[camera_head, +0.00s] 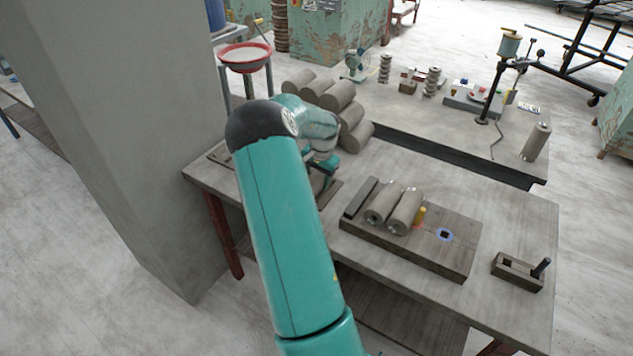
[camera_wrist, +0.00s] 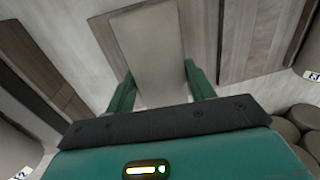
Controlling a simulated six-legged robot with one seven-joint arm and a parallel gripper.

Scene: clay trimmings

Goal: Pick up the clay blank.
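In the wrist view a grey-beige clay blank (camera_wrist: 148,45) lies lengthwise over a wooden board, slightly slanted, its near end hidden behind my gripper's dark palm edge. My gripper (camera_wrist: 160,70) has its two teal fingers spread, one at each side of the blank. The fingers look very near its sides; I cannot make out contact. In the head view my gripper (camera_head: 323,172) is mostly hidden behind my teal arm, low over the left part of the table. The blank under it cannot be made out there.
Two grey cylinders (camera_head: 405,210) lie on a wooden board (camera_head: 450,257) right of my gripper. A stack of cylinders (camera_head: 338,97) stands close behind it. A small wooden box (camera_head: 517,271) is at the right. A pillar (camera_head: 130,130) rises at the left.

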